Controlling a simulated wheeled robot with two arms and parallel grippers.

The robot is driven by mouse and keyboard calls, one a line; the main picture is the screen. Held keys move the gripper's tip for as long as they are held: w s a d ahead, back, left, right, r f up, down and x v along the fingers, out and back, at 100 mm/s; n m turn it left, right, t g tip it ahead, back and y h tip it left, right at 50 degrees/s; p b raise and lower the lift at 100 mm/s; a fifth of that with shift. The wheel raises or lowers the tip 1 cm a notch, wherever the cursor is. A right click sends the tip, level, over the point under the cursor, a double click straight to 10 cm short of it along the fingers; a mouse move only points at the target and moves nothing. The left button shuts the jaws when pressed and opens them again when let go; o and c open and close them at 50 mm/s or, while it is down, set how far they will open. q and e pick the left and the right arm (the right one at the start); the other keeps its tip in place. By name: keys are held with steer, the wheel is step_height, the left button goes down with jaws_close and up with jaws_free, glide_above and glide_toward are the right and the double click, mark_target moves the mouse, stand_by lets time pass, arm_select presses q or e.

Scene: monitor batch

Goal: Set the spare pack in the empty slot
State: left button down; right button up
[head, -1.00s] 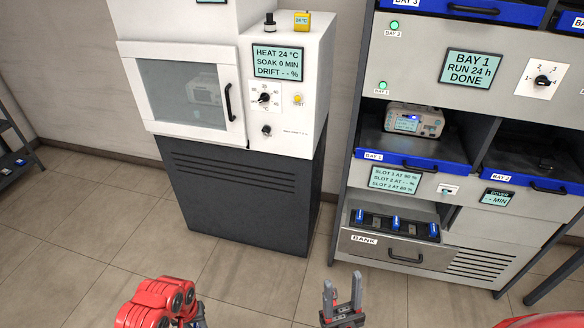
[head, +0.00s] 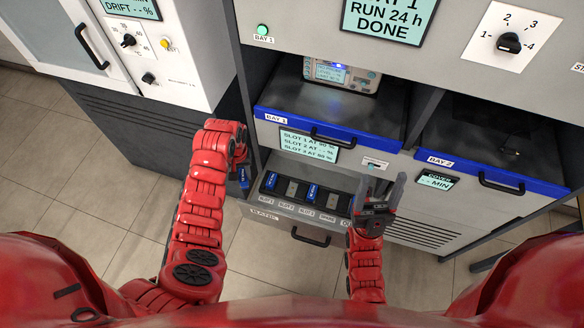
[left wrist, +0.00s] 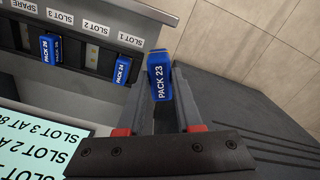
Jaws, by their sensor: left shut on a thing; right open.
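My left gripper (head: 240,160) is shut on a blue pack (head: 243,178), marked PACK 23 in the left wrist view (left wrist: 160,80). It holds the pack upright, left of the open bank drawer (head: 264,214) and apart from it. In the drawer, slot 1 holds blue PACK 24 (left wrist: 122,70) and slot 3 holds another blue pack (left wrist: 50,47). Slot 2 (left wrist: 92,55) between them is empty. The spare slot (head: 330,198) also looks empty. My right gripper (head: 382,188) is open and empty near the drawer's right end.
A white oven cabinet (head: 190,50) stands at the left. Floor is free between them.

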arm_select(q)
steer(key=shift+m, duration=0.9)
steer(key=w+d+f, duration=0.1)
steer(key=d, duration=0.2)
steer(key=w+d+f, duration=0.1)
steer(key=d, duration=0.1)
steer(key=w+d+f, duration=0.1)
steer(key=w+d, duration=0.1)
steer(key=d, duration=0.1)
steer(key=shift+w+d+p, duration=0.1)
steer(key=shift+d+p, duration=0.2)
steer(key=shift+p, duration=0.1)
steer(key=shift+s+d+m, duration=1)
steer(key=shift+d+m, duration=0.6)
steer(key=shift+d, duration=2)
step_height(320, 180, down, 7)
steer(key=b, duration=0.6)
steer(key=shift+b, duration=0.3)
steer(key=shift+f+b, duration=0.5)
steer(key=shift+f, duration=0.05)
steer(key=c, duration=0.5)
jaws_free()
